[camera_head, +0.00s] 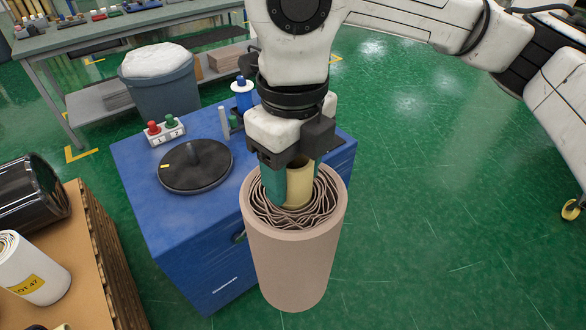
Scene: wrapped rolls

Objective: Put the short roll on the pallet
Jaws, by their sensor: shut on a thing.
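My gripper (290,185) points down into the top of an upright pinkish-beige roll (294,265), with its teal fingers at the roll's tan core tube (299,188). The gripper is shut on this roll, and the wavy wound layers show around the core. The roll is in front of the blue cabinet's right side and seems to hang clear of it; what is under its base is hard to tell.
A black wrapped roll (30,192) and a white roll with a yellow label (30,268) lie on the pallet. The blue cabinet (190,225) holds a black disc (196,165) and small bottles. A grey bin (160,85) stands behind. Green floor at right is clear.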

